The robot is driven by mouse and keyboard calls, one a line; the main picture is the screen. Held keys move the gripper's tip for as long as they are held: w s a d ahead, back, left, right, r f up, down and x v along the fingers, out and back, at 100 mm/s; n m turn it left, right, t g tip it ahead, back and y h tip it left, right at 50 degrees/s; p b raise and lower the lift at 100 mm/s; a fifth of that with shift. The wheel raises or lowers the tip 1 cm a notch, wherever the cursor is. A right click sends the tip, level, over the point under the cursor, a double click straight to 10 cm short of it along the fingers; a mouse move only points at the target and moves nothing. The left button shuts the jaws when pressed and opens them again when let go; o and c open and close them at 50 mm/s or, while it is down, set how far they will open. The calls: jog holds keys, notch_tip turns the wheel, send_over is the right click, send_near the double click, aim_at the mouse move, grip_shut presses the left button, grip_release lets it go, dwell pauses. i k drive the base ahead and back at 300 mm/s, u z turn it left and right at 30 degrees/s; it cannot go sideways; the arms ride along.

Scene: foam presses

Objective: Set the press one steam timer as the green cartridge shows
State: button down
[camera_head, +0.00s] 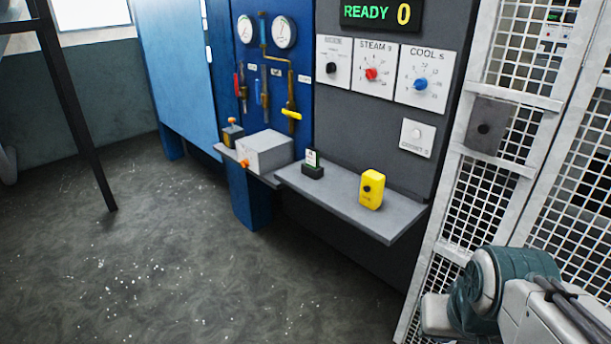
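The steam timer (384,61) is a white square plate marked STEAM S with a red knob (371,74) in its middle. It sits on the dark panel under the display, between two other dials. Its scale numbers and the knob's pointing direction are too small to read. My gripper is out of view; only part of my arm shows at the lower right, away from the dials.
A display (381,13) reads READY 0. The cool dial (423,77) has a blue knob; the left dial (333,63) has a black one. A yellow box (372,189) stands on the grey shelf (386,219). White mesh fencing (521,55) stands at right. The floor (170,240) is clear.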

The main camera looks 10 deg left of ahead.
aim_at(370, 74)
jog(key=z, duration=0.55)
jog(key=k, duration=0.15)
jog(key=u, duration=1.5)
jog(key=i, duration=1.35)
jog(key=z, duration=0.75)
jog(key=k, duration=0.35)
jog(key=u, duration=0.7)
jog(key=i, duration=0.65)
jog(key=z, duration=0.1)
